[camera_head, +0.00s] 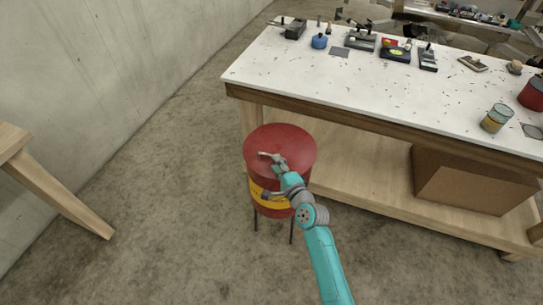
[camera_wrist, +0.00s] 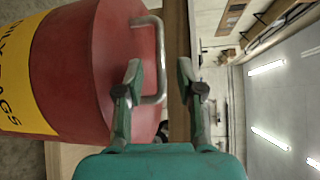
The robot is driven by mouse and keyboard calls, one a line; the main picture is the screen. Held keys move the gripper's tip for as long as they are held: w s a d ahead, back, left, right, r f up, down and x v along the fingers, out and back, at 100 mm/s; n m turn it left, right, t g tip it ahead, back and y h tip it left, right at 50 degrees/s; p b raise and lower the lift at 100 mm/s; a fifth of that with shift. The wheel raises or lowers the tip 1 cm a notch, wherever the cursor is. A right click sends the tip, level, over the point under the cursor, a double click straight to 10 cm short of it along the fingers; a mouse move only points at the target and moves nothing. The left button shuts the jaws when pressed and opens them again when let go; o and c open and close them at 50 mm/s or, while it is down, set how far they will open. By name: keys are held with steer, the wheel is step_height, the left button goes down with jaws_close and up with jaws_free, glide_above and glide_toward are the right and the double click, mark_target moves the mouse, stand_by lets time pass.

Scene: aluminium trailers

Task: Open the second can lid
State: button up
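A red can (camera_head: 300,150) with a yellow band stands on thin legs in front of the workbench. It also shows in the wrist view (camera_wrist: 85,65), turned sideways, with its lid towards the middle of the picture. A bent metal handle (camera_wrist: 160,50) stands out from the lid. My gripper (camera_head: 272,160) is at the lid. In the wrist view my gripper (camera_wrist: 160,78) has its two fingers apart, with the handle's bar between them. The left finger overlaps the space between bar and lid; I cannot tell whether it touches either. The lid looks closed.
A white-topped workbench (camera_head: 400,85) stands just behind the can, with tools along its back. A yellow can (camera_head: 497,117) and a red container (camera_head: 533,93) are at its right. A cardboard box (camera_head: 470,182) sits on the lower shelf. Floor left of the can is clear.

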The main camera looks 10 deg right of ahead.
steer(key=shift+x, duration=2.45)
steer(key=shift+c, duration=0.2)
jaws_close()
